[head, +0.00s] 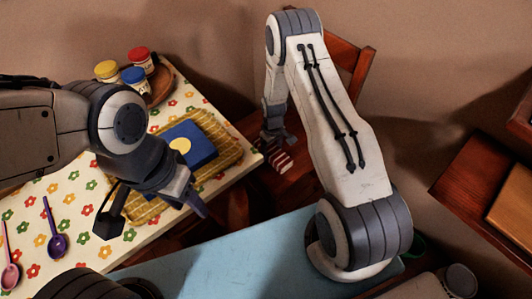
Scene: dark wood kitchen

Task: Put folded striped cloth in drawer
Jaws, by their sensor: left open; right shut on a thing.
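The striped cloth (280,161), red and white, hangs from my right gripper (275,148), which is shut on it beside the right edge of the flower-patterned table. Much of the cloth is hidden by the gripper. My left gripper (155,214) is open and empty above the front of that table. Wooden furniture (468,200) stands at the right edge, with a lighter brown surface (512,212). I cannot tell whether it is the drawer.
The flower-patterned table (75,195) holds a yellow woven mat (228,140) with a blue book (198,142), several small jars on a round wooden tray (160,88), a purple spoon (56,242) and a pink spoon (10,272). A blue surface (225,265) lies in front. A wooden chair (362,68) stands behind.

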